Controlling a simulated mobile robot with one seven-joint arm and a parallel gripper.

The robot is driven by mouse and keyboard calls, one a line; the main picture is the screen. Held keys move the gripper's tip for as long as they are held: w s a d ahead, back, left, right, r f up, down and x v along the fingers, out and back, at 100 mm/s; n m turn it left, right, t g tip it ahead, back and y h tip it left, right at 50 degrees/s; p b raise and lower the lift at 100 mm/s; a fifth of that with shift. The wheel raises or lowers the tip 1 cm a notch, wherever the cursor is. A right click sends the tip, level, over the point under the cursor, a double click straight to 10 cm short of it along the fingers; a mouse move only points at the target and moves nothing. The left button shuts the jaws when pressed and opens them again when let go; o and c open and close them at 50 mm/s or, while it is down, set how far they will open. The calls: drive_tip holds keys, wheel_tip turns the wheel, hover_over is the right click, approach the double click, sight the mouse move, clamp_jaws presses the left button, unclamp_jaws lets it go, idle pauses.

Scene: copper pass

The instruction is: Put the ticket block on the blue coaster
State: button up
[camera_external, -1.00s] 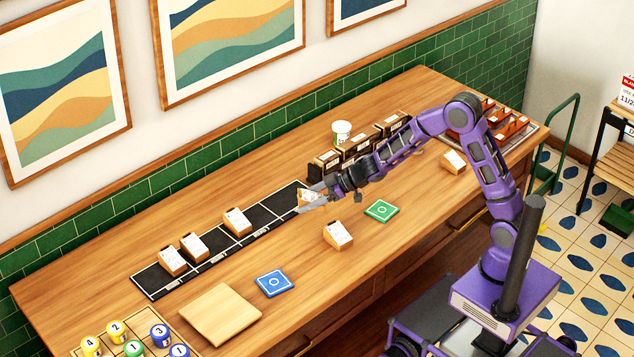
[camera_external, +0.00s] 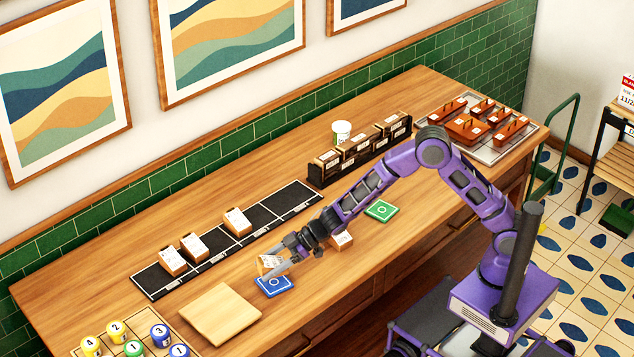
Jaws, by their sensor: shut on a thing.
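My gripper (camera_external: 273,266) is shut on a ticket block (camera_external: 268,262), a small wooden block with a white printed face. The block is tilted and is at the far edge of the blue coaster (camera_external: 276,288), covering part of it in this view. I cannot tell whether the block touches the coaster. The coaster is a flat blue square with a white ring mark, lying on the wooden counter.
Several other ticket blocks stand on the black strip (camera_external: 278,212). Another block (camera_external: 342,240) is partly behind my arm. A green coaster (camera_external: 381,210) lies to the right. A bare wooden board (camera_external: 220,312) lies left of the blue coaster. A dark rack (camera_external: 318,178) stands behind.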

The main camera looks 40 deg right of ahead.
sight(269, 283)
drive_tip(key=shift+f+b, duration=0.4)
drive_tip(key=shift+f, duration=1.65)
drive_tip(key=shift+f, duration=0.1)
drive_tip(key=shift+f, duration=0.15)
drive_tip(key=o, duration=1.5)
drive_tip(key=shift+c, duration=0.2)
drive_tip(key=shift+d+r, duration=0.2)
drive_tip(key=shift+r, duration=0.15)
drive_tip(key=p+v, duration=0.1)
drive_tip(key=v, duration=1)
drive_tip(key=shift+d, duration=0.2)
drive_tip(key=shift+s+d+r, duration=0.1)
drive_tip(key=shift+d, duration=0.1)
